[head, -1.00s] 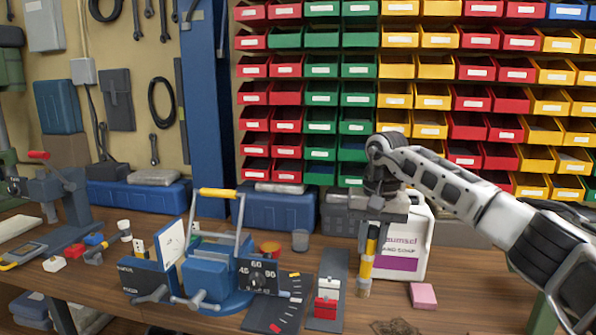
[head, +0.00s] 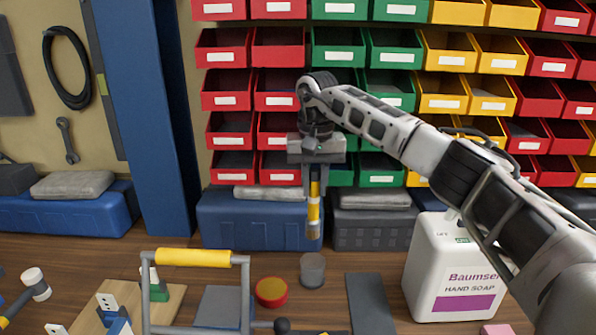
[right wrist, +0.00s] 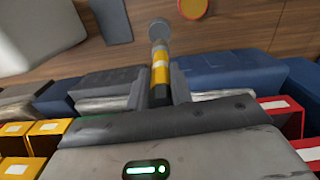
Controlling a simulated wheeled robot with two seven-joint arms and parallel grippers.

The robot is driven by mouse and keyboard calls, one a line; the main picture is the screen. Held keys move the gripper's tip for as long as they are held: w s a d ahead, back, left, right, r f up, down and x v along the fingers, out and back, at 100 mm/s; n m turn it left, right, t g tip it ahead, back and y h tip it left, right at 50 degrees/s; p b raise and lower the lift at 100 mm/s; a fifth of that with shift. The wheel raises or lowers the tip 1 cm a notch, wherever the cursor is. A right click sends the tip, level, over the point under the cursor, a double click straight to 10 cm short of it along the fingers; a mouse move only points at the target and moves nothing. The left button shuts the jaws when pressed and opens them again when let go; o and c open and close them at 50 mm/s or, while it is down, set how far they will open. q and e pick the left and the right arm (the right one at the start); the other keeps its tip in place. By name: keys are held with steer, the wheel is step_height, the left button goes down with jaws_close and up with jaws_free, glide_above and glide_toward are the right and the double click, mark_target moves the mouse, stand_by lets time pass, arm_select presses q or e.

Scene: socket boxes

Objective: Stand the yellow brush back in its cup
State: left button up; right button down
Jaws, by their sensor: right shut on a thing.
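The yellow brush (head: 314,208) hangs upright in my right gripper (head: 316,178), which is shut on its upper part. Its lower end is pale brown. The small grey cup (head: 312,270) stands on the bench, and in the head view the brush's lower end shows just above its rim, apart from it. In the right wrist view the brush (right wrist: 160,68) sticks out between the fingers (right wrist: 160,88), with the cup (right wrist: 158,25) just beyond its end. The cup's inside cannot be made out. My left gripper is not in view.
A red and yellow round tub (head: 271,291) stands left of the cup. A dark grey flat strip (head: 371,302) lies to its right, then the white soap bottle (head: 452,270). A yellow-handled frame (head: 193,258) is in front left. A blue case (head: 255,222) and bins stand behind.

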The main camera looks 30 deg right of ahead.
mark_target(315, 223)
steer(key=shift+s+f, duration=0.4)
steer(key=shift+f, duration=0.4)
step_height(315, 223, down, 6)
steer(key=shift+w+f+b, duration=0.1)
steer(key=shift+b, duration=0.75)
steer(key=shift+f+b, duration=0.4)
steer(key=shift+f, duration=0.4)
steer(key=shift+f+b, duration=0.45)
steer(key=shift+f, duration=0.4)
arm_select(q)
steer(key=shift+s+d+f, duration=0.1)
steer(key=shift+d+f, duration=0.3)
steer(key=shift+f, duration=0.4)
arm_select(e)
steer(key=shift+f, duration=0.25)
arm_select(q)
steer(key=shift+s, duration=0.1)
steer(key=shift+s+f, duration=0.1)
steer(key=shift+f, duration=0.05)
arm_select(e)
steer(key=c, duration=1.2)
jaws_free()
steer(key=shift+o, duration=0.2)
